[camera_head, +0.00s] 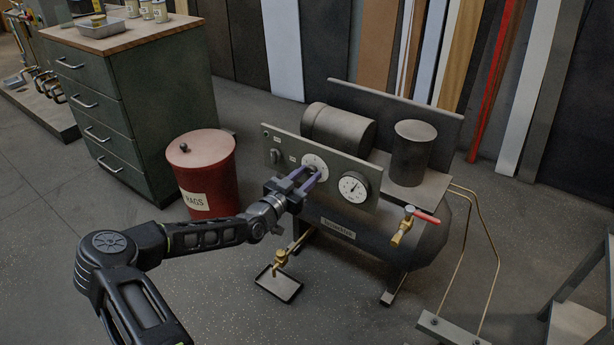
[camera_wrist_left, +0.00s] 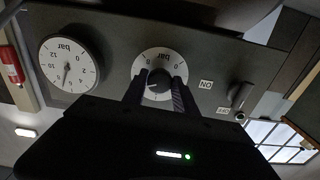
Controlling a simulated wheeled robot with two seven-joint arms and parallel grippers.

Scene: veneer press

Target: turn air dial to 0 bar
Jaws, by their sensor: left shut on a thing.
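The air dial (camera_head: 315,160) is a round white-faced dial on the grey panel (camera_head: 277,138) of the compressor. In the left wrist view the air dial (camera_wrist_left: 151,57) appears upside down, marked "bar", with a dark knob (camera_wrist_left: 159,81) at its centre. My left gripper (camera_head: 313,175) reaches the panel from the front. Its two fingers (camera_wrist_left: 159,88) are shut on the knob, one on each side. The fingers and the knob hide part of the scale, and I cannot read the dial's setting. My right gripper is in neither view.
A pressure gauge (camera_head: 353,188) sits right of the dial; its needle is off the vertical. A switch (camera_head: 275,156) is on the panel's left. A red-handled valve (camera_head: 425,217) and drip tray (camera_head: 278,284) are lower. A red rags bin (camera_head: 205,173) stands left, near my arm.

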